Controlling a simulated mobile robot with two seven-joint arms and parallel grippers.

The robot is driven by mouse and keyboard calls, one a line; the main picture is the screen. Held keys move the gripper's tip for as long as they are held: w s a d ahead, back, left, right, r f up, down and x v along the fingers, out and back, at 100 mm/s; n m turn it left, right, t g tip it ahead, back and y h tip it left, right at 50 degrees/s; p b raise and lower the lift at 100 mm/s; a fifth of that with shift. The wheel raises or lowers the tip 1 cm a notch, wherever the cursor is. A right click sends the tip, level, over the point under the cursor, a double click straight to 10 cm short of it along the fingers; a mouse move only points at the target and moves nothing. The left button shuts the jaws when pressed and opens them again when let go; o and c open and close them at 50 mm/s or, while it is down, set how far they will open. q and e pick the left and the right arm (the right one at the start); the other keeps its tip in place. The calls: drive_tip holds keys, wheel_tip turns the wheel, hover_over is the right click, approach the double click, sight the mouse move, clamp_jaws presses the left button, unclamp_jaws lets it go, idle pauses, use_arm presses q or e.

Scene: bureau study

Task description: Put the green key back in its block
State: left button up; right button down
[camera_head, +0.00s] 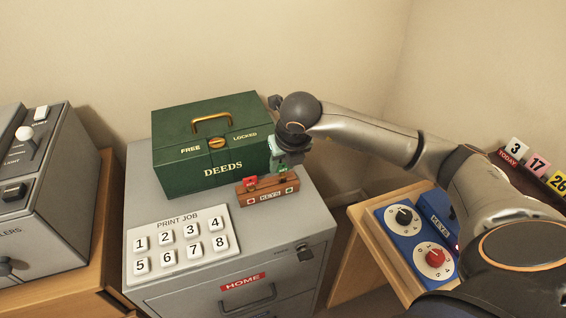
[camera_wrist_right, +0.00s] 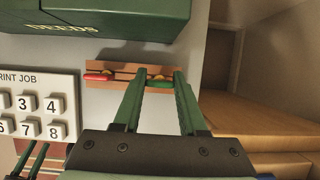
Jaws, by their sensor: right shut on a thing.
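The wooden key block (camera_head: 268,198) sits on the grey cabinet top in front of the green deeds box, with a red mark at its left end and a green mark at its right. The red key (camera_head: 250,182) stands in its left part. My right gripper (camera_head: 284,165) points down over the block's right part, shut on the green key (camera_wrist_right: 160,84). In the wrist view the key lies between the fingertips, over the right part of the block (camera_wrist_right: 120,69). I cannot tell whether its lower end is in the slot.
The green deeds box (camera_head: 190,165) stands close behind the block. A numbered print-job panel (camera_head: 180,243) lies front left on the cabinet top (camera_head: 230,225). A blue panel with two dials (camera_head: 415,240) is on a wooden desk to the right.

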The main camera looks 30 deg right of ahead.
use_arm(q)
drive_tip(key=shift+w+f, duration=0.15)
drive_tip(key=shift+w, duration=0.15)
use_arm(e)
drive_tip(key=shift+f, duration=0.4)
use_arm(q)
drive_tip(key=shift+s+f+b, duration=0.1)
drive_tip(key=shift+f+b, duration=0.25)
drive_tip(key=shift+b, duration=0.25)
use_arm(e)
drive_tip(key=shift+f, duration=0.35)
use_arm(q)
drive_tip(key=shift+s+f, duration=0.1)
drive_tip(key=shift+s, duration=0.1)
use_arm(e)
drive_tip(key=shift+c, duration=1.9)
unclamp_jaws()
drive_tip(key=shift+s+r, duration=0.1)
drive_tip(key=shift+r, duration=0.5)
use_arm(q)
drive_tip(key=shift+r+p, duration=0.75)
drive_tip(key=shift+r, duration=0.15)
use_arm(e)
drive_tip(key=v, duration=1.1)
drive_tip(key=shift+s, duration=0.3)
